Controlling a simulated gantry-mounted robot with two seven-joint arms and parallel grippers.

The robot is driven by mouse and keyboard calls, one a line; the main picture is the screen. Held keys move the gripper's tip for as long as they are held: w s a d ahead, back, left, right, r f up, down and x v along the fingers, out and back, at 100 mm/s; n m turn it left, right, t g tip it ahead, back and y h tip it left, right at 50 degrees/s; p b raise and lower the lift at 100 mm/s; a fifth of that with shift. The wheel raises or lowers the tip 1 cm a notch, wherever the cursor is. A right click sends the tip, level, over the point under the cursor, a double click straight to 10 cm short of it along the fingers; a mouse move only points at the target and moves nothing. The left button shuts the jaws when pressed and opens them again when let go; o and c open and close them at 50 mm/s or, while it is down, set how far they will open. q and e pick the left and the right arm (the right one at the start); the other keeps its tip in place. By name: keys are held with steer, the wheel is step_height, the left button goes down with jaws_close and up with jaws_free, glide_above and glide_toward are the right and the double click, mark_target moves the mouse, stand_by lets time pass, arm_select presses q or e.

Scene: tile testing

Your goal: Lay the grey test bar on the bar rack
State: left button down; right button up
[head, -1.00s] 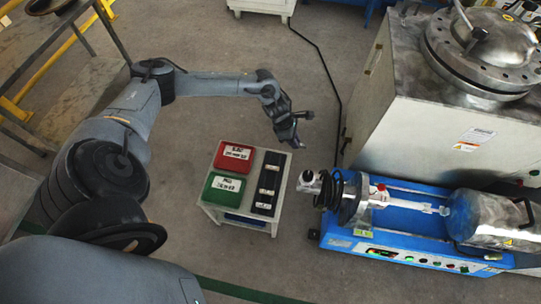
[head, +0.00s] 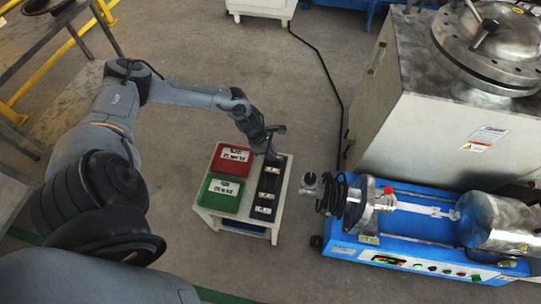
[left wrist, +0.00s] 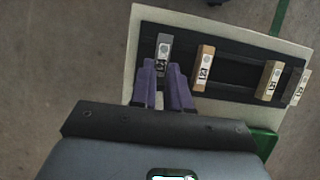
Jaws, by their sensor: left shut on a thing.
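The grey test bar (left wrist: 164,46) has a pale label and is between the fingertips of my left gripper (left wrist: 162,72), which is shut on it. The bar rack (left wrist: 235,62) is a long black holder, also in the head view (head: 270,187). The held bar lies over the rack's left end in the left wrist view; I cannot tell whether it touches the rack. In the head view my left gripper (head: 273,157) is at the rack's far end and hides the bar. My right gripper is not in view.
A brown bar (left wrist: 204,68), a tan bar (left wrist: 269,80) and a greyish bar (left wrist: 299,88) sit along the rack. A red box (head: 232,158) and a green box (head: 220,192) share the small white table. A blue machine (head: 400,240) stands to the right.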

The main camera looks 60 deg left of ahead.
arm_select(q)
steer(key=shift+f, duration=0.2)
steer(key=shift+f, duration=0.15)
steer(key=c, duration=1.1)
jaws_free()
